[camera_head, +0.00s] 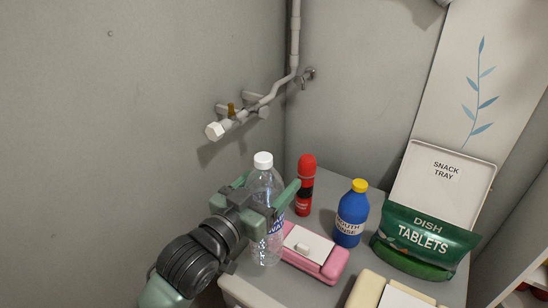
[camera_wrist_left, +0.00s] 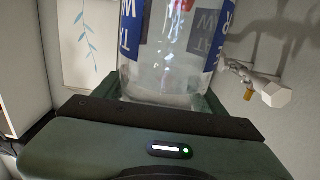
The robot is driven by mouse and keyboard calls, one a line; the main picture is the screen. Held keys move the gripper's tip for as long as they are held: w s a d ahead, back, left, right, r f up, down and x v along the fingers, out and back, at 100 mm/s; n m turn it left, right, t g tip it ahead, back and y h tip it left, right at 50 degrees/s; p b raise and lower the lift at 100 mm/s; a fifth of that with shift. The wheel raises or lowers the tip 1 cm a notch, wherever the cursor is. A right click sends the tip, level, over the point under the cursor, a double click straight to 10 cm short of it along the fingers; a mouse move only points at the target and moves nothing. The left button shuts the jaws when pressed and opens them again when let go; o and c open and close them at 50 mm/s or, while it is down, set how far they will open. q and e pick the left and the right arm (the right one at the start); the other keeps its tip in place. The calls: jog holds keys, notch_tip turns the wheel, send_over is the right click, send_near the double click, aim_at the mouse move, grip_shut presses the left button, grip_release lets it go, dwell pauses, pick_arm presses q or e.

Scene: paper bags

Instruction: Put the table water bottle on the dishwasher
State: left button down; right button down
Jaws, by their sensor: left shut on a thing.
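The water bottle (camera_head: 264,180) is clear plastic with a white cap and a blue and white label. It stands upright at the left edge of a grey top crowded with objects. My left gripper (camera_head: 268,200) is shut on the bottle around its middle. In the left wrist view the bottle (camera_wrist_left: 172,60) fills the upper middle, right in front of the gripper. I cannot tell whether its base touches the surface. I cannot identify a dishwasher in these views. My right gripper is not in view.
The grey top (camera_head: 325,205) holds a red bottle (camera_head: 305,185), a blue mouth rinse bottle (camera_head: 351,214), a pink box (camera_head: 318,262), green dish tablets (camera_head: 424,243) and a white snack tray (camera_head: 443,185). A wall pipe (camera_head: 262,102) runs behind. The floor side at left is clear.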

pick_arm(q)
notch_tip(320, 180, down, 10)
jog(key=shift+p, duration=0.4)
jog(key=shift+f, duration=0.2)
jog(key=shift+c, duration=0.8)
grip_release()
jog(key=shift+f, duration=0.25)
jog(key=shift+s, duration=0.1)
jog(key=shift+r, duration=0.1)
jog(key=b+v, duration=0.3)
jog(key=v, duration=0.9)
